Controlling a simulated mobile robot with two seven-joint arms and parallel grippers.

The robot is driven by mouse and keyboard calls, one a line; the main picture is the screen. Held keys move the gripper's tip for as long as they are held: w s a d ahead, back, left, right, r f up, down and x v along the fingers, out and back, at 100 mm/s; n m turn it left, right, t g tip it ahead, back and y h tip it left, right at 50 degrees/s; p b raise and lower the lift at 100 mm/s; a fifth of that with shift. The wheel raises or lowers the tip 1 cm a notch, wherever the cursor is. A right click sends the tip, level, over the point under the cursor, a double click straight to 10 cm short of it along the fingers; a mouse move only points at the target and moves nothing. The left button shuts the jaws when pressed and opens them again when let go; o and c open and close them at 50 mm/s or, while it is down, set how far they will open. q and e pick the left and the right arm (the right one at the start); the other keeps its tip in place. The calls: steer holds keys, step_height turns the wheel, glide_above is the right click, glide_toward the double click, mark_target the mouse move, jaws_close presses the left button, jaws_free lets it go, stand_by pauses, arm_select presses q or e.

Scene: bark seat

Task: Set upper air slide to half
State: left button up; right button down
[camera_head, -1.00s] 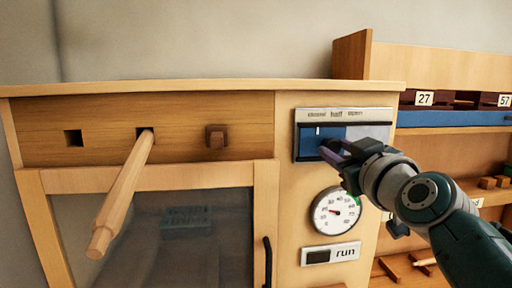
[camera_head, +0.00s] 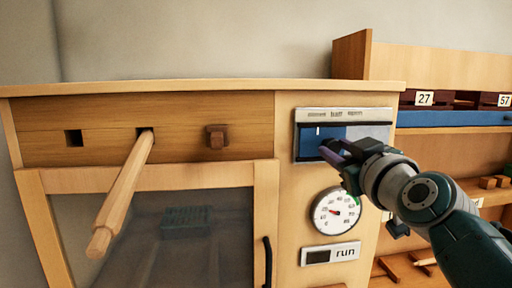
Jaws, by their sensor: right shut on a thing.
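The upper air slide (camera_head: 309,145) is a dark blue plate in a pale framed panel at the upper right of the wooden cabinet. The panel's label strip (camera_head: 340,114) reads half and open, with a blurred word at the left. A white line on the plate stands left of the word half. My right gripper (camera_head: 328,148) reaches in from the right and is shut at the slide's knob, which its fingers mostly hide. My left gripper is not in view.
Below the panel are a round dial (camera_head: 336,211) and a run sign (camera_head: 331,253). A wooden peg (camera_head: 122,195) sticks out of the cabinet's front at the left. A dark door handle (camera_head: 267,262) is below. A shelf with numbered blocks (camera_head: 424,98) stands at the right.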

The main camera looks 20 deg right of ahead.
steer(key=d, duration=0.2)
steer(key=s+d+b, duration=0.1)
steer(key=d, duration=0.1)
steer(key=c, duration=0.5)
jaws_free()
steer(key=shift+a, duration=0.1)
